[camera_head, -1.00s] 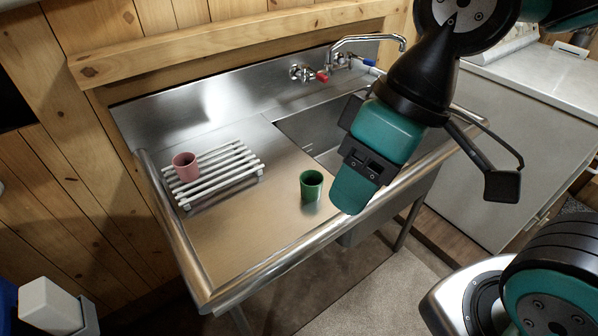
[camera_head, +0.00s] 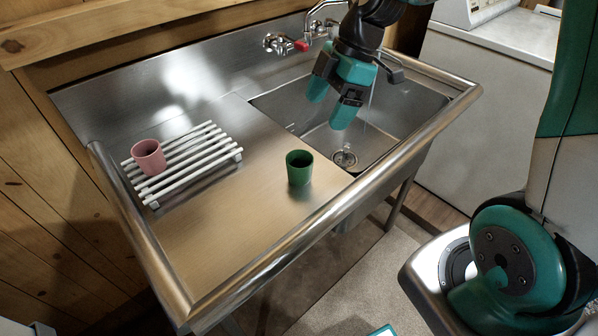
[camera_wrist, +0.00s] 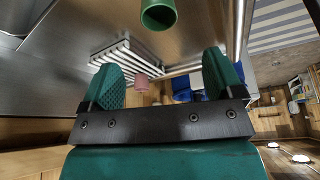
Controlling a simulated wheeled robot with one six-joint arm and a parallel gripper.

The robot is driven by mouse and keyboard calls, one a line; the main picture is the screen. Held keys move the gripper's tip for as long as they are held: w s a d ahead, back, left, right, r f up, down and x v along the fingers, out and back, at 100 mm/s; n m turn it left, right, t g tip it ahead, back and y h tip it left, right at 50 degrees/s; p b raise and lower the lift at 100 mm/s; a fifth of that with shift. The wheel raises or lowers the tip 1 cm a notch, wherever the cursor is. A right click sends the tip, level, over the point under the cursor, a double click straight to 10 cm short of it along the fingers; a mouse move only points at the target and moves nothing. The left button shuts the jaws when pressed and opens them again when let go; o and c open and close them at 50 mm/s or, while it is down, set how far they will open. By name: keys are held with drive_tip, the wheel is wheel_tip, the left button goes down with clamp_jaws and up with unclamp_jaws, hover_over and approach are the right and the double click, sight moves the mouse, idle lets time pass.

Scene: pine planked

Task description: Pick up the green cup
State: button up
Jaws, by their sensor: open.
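The green cup (camera_head: 299,168) stands upright on the steel drainboard, left of the sink basin. It also shows at the top of the wrist view (camera_wrist: 158,14), ahead of the fingers and apart from them. My gripper (camera_head: 331,104) hangs over the sink basin, to the right of and beyond the cup in the head view. Its two teal fingers are spread apart with nothing between them. In the wrist view the gripper (camera_wrist: 165,80) also shows open and empty.
A pink cup (camera_head: 148,157) stands on a white slatted rack (camera_head: 186,168) at the drainboard's left. The sink basin (camera_head: 400,112) has raised steel edges. A faucet with a red handle (camera_head: 301,46) rises behind it. The drainboard (camera_head: 235,225) in front of the rack is clear.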

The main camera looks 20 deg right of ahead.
drive_tip(key=x, duration=0.9)
drive_tip(key=shift+s+a+f, duration=0.1)
drive_tip(key=shift+a+f, duration=0.1)
drive_tip(key=shift+a, duration=0.05)
drive_tip(key=shift+p+x, duration=0.6)
drive_tip(key=shift+x, duration=2.1)
drive_tip(key=shift+a, duration=0.1)
drive_tip(key=c, duration=1)
